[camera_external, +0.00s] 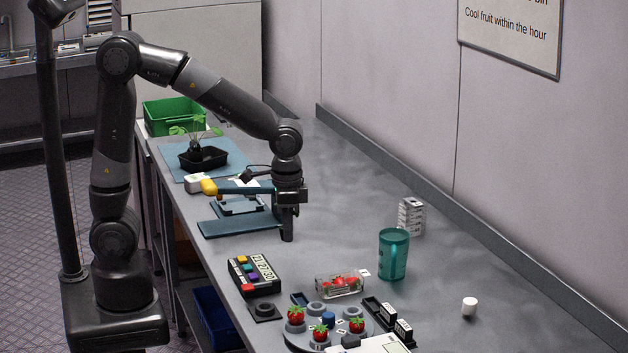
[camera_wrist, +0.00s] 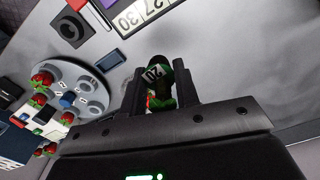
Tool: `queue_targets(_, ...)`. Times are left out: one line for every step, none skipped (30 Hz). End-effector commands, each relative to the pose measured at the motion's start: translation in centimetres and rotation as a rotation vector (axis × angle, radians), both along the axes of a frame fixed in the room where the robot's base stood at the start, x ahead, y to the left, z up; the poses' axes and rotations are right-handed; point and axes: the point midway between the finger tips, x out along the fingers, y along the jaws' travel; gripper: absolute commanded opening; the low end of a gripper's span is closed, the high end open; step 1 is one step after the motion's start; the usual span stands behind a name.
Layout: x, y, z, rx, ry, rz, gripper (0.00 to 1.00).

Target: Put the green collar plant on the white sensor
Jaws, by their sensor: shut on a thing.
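My gripper (camera_wrist: 160,92) is shut on a small dark item (camera_wrist: 155,72) with a white "20" tag, green parts and a bit of red. I take it to be the green collar plant; its collar is not clear. In the external view my gripper (camera_external: 288,228) points down above the bench, right of the blue-grey stand, and the held item is mostly hidden. A flat white device (camera_external: 372,345) at the bottom edge may be the white sensor; I cannot be sure. It is partly cut off.
A grey round holder (camera_external: 337,335) carries strawberries and rings. A potted plant in a black tray (camera_external: 203,160) stands behind. The bench's right middle is clear.

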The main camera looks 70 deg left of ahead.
Motion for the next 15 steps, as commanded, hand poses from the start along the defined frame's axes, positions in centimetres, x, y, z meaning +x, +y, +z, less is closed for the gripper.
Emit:
queue_targets(-0.2,-0.3,0.2,0.0,0.0,-0.002,0.07)
queue_targets(-0.3,-0.4,0.3,0.0,0.0,-0.002,0.07)
queue_targets(-0.4,-0.4,0.3,0.0,0.001,-0.002,0.07)
queue_targets(-0.4,-0.5,0.4,0.0,0.001,-0.001,0.07)
queue_targets(-0.4,-0.5,0.4,0.0,0.001,0.0,0.07)
queue_targets(-0.3,-0.4,0.4,0.0,0.001,0.005,0.07)
queue_targets(-0.2,-0.2,0.4,0.0,0.001,0.012,0.07)
queue_targets(0.0,0.1,0.4,0.0,0.001,0.022,0.07)
queue_targets(0.3,0.7,0.5,-0.001,0.001,0.041,0.07)
queue_targets(0.7,1.2,0.6,-0.001,0.001,0.059,0.07)
queue_targets(1.1,1.8,0.6,-0.002,0.001,0.08,0.07)
queue_targets(1.6,2.9,0.8,-0.002,0.0,0.115,0.07)
queue_targets(2.1,3.8,0.9,-0.003,0.0,0.144,0.07)
queue_targets(2.5,4.8,1.0,-0.003,0.0,0.175,0.07)
queue_targets(3.2,6.2,1.1,-0.004,0.0,0.22,0.07)
